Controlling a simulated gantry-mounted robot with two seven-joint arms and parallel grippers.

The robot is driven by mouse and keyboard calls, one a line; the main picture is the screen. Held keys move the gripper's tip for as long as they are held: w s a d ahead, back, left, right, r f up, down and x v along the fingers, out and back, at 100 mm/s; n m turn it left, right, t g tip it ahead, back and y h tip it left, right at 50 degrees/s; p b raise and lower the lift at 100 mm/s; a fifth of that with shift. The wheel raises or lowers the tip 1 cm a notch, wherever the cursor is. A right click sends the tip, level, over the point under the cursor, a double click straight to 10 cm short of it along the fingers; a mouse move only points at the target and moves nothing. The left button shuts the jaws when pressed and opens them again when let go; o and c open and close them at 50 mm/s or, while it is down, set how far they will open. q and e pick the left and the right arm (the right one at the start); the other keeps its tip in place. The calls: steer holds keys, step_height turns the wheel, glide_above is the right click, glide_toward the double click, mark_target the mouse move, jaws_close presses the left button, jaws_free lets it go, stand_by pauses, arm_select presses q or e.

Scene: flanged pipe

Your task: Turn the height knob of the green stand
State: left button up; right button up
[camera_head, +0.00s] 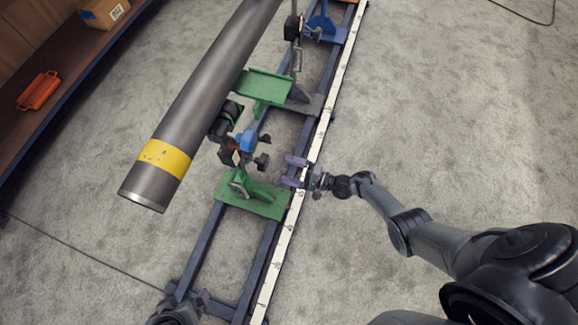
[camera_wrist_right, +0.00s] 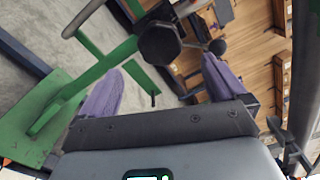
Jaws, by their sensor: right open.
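The green stand has a flat base plate (camera_head: 262,206) on the rail frame and shows at the left of the right wrist view (camera_wrist_right: 30,118). A dark knob (camera_head: 262,162) sits above the base, left of my right gripper (camera_head: 291,171). In the right wrist view, a large black knob (camera_wrist_right: 158,42) appears just beyond and between the purple fingers (camera_wrist_right: 160,65). The fingers are apart and empty, and I see no contact with the knob. A smaller black knob (camera_wrist_right: 218,46) is to its right.
A grey pipe (camera_head: 207,95) with a yellow band (camera_head: 164,157) slants above the stand. A second green bracket (camera_head: 265,86) and a blue stand (camera_head: 322,30) are farther along the rails. A white ruled strip (camera_head: 284,238) edges the frame.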

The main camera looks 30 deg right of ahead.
steer(key=w+d+r+n+t+h+b, duration=0.1)
steer(key=w+d+r+n, duration=0.1)
steer(key=w+n, duration=0.35)
steer(key=w+d+r+n+t+h+b, duration=0.1)
steer(key=w+d+r+n+b, duration=0.15)
steer(key=n, duration=0.65)
steer(key=n+g+y+b, duration=0.2)
steer(key=n+b, duration=0.3)
steer(key=n, duration=0.3)
glide_toward(263, 163)
step_height(263, 163, down, 3)
steer(key=w, duration=0.2)
steer(key=b+x, duration=0.2)
steer(key=x, duration=0.9)
steer(key=shift+b, duration=0.4)
